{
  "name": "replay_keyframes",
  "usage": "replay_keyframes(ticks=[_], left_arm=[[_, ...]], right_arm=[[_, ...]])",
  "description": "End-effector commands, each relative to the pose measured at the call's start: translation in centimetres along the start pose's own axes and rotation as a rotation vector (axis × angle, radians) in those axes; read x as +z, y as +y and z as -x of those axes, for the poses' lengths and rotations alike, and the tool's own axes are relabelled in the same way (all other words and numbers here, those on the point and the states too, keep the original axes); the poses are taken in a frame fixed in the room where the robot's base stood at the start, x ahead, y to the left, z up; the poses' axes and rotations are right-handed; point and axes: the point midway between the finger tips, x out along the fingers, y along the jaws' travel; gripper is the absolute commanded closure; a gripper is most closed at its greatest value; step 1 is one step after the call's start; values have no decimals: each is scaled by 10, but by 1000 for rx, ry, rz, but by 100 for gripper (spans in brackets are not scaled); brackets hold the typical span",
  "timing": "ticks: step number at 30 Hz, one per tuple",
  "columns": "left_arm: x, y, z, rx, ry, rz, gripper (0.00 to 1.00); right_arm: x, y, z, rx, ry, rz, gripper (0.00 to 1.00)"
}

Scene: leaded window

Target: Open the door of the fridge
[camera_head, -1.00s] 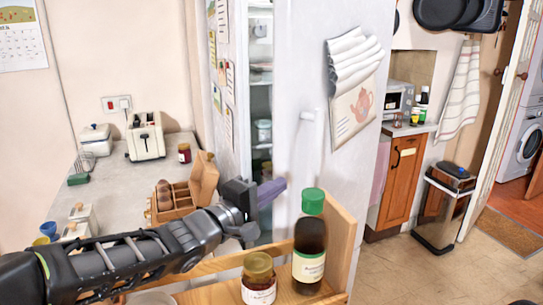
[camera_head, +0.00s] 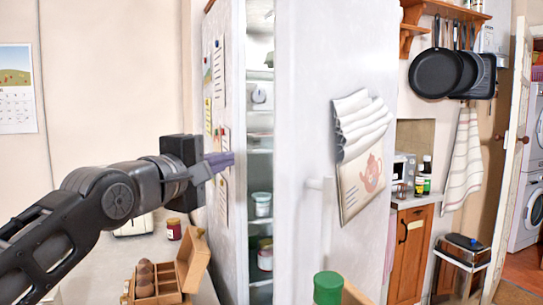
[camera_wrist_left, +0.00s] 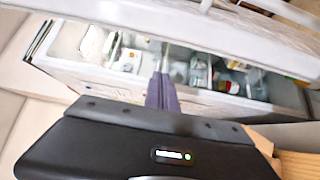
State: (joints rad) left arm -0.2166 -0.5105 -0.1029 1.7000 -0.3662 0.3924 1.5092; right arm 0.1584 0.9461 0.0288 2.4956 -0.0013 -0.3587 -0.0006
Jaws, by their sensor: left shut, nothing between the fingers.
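The fridge (camera_head: 237,150) stands in the middle of the head view, with notes on its left side panel. Its white door (camera_head: 300,90) looks ajar, with a tea towel hanging on it and a pale handle (camera_head: 318,184). Lit shelves with jars show in the gap between side panel and door. My left gripper (camera_head: 222,161) is shut and empty; it appears in front of the noted panel, left of the gap. In the left wrist view, its fingers (camera_wrist_left: 162,92) point toward the shelves (camera_wrist_left: 195,75). I cannot tell whether they touch anything. My right gripper is out of view.
A wooden egg box (camera_head: 165,283) and a red-lidded jar (camera_head: 174,229) stand on the counter below my left arm. A green bottle cap (camera_head: 328,288) shows at the bottom edge. Pans hang at the right; a bin (camera_head: 460,262) stands below.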

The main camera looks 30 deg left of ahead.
Motion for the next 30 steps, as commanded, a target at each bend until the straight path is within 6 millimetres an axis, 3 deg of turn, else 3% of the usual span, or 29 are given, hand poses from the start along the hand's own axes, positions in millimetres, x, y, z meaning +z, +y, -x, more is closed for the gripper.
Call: replay_keyframes(ticks=[8, 13, 27, 29, 30], left_arm=[[0, 0, -3, -1, 0, 1, 100], [1, 0, -14, -1, -2, 1, 100], [2, 3, -95, -1, -3, 0, 100], [3, 2, -105, -2, -3, -1, 100], [6, -2, -100, 0, 0, 0, 100]], right_arm=[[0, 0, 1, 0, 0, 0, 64], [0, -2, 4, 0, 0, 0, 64], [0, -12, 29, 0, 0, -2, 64], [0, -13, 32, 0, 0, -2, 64], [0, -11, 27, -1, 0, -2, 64]])
